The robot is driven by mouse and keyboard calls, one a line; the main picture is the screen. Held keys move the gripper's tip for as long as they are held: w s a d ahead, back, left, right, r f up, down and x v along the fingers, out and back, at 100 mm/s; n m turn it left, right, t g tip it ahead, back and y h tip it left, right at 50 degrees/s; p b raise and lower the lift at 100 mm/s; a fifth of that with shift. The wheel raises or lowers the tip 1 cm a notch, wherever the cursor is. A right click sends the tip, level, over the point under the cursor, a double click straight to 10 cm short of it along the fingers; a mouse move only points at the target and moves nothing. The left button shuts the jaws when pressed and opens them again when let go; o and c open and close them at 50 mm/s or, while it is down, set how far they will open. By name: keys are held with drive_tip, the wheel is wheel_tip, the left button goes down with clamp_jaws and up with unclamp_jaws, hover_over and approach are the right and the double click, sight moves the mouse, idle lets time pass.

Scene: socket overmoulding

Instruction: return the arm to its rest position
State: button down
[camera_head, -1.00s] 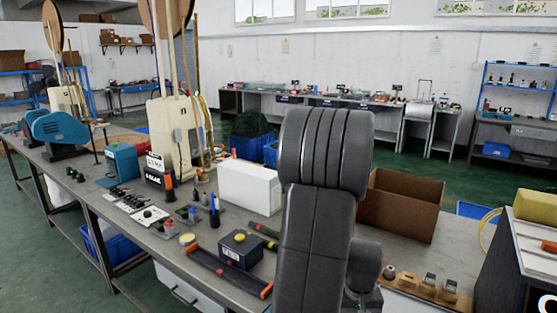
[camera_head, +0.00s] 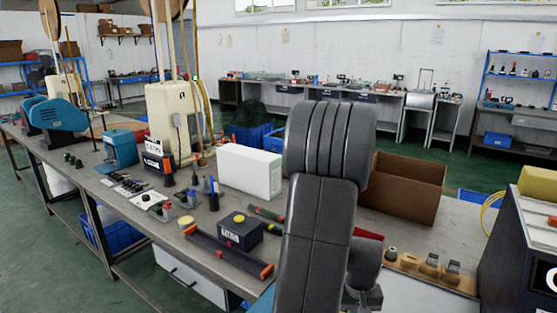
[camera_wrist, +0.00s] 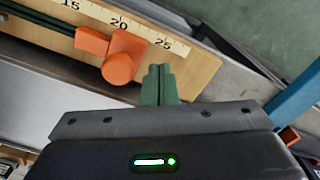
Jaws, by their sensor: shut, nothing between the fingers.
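In the wrist view my gripper (camera_wrist: 157,85) has its two green fingers together, with nothing between them. The fingertips appear close to the lower edge of a wooden board (camera_wrist: 190,72) with a printed scale and an orange block (camera_wrist: 115,52); I cannot tell whether they touch it. In the head view my dark grey arm stands folded in front of the bench (camera_head: 205,262), and my gripper is hidden from that camera.
On the bench are a white box (camera_head: 250,172), a black box with a yellow button (camera_head: 240,232), an open cardboard box (camera_head: 405,190) and a wooden holder (camera_head: 435,275). A dark cabinet (camera_head: 515,245) stands at right. Green floor is open behind the bench.

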wheel_tip(320, 180, up, 7)
drive_tip(key=p, duration=0.6)
drive_tip(key=f+b, duration=0.6)
drive_tip(key=f, duration=0.1)
drive_tip(key=shift+w+a, duration=0.1)
drive_tip(key=shift+a, duration=0.1)
drive_tip(key=shift+d+f, duration=0.1)
drive_tip(key=shift+f, duration=0.2)
drive_tip(key=shift+s+d+r, duration=0.3)
drive_tip(key=shift+s+d, duration=0.1)
drive_tip(key=shift+d, duration=0.1)
drive_tip(key=shift+w+a, duration=0.65)
drive_tip(key=shift+a, duration=0.35)
drive_tip(key=shift+w+a, duration=0.7)
drive_tip(key=shift+a, duration=0.25)
drive_tip(key=shift+w+a, duration=0.65)
drive_tip(key=shift+a, duration=0.35)
